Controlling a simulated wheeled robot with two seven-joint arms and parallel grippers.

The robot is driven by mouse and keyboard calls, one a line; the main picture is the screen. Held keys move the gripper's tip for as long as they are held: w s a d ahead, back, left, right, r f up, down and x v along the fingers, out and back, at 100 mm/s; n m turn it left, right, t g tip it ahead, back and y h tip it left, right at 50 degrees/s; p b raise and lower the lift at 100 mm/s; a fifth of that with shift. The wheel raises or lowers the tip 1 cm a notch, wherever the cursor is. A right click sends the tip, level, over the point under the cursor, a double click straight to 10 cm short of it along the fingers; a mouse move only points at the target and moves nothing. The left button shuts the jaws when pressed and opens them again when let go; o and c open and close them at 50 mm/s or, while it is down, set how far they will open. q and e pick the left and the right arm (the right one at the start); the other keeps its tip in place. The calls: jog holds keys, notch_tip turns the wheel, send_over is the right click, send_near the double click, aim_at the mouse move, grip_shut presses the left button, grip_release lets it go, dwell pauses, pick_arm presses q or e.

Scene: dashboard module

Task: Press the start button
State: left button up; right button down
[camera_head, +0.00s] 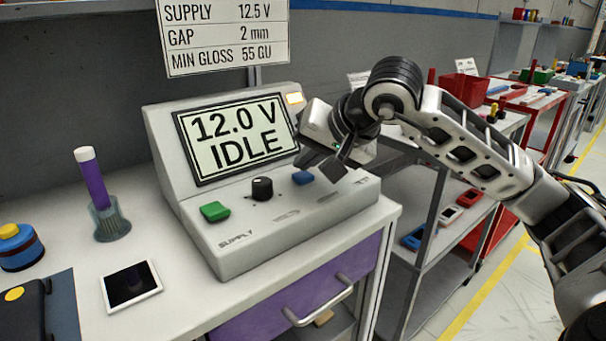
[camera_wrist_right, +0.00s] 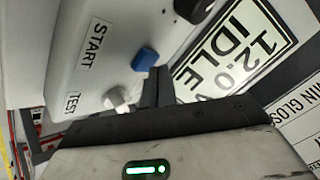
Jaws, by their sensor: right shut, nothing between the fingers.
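The grey dashboard module (camera_head: 268,228) stands on the bench, and its screen (camera_head: 237,137) reads 12.0 V IDLE. A blue button (camera_head: 303,177) sits on its sloped panel. In the right wrist view the blue button (camera_wrist_right: 145,61) lines up with the START label (camera_wrist_right: 93,45). A white button (camera_wrist_right: 116,98) beside it lines up with the TEST label (camera_wrist_right: 72,104); my gripper hides it in the head view. My right gripper (camera_head: 327,168) is shut and empty, fingers pointing down close to the blue button, on its right. I cannot tell contact. My left gripper is out of view.
A green button (camera_head: 214,211) and a black knob (camera_head: 262,188) sit left of the blue button. A sign (camera_head: 225,38) hangs behind the module. A purple-handled tool in a holder (camera_head: 110,221) and a small tablet (camera_head: 131,286) are on the bench at left.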

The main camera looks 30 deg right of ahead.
jog(key=shift+f, duration=0.2)
jog(key=shift+f+b, duration=0.25)
jog(key=shift+b, duration=0.2)
dwell(0.4)
jog(key=shift+r, duration=0.1)
jog(key=shift+r+p, duration=0.75)
jog(key=shift+r, duration=0.05)
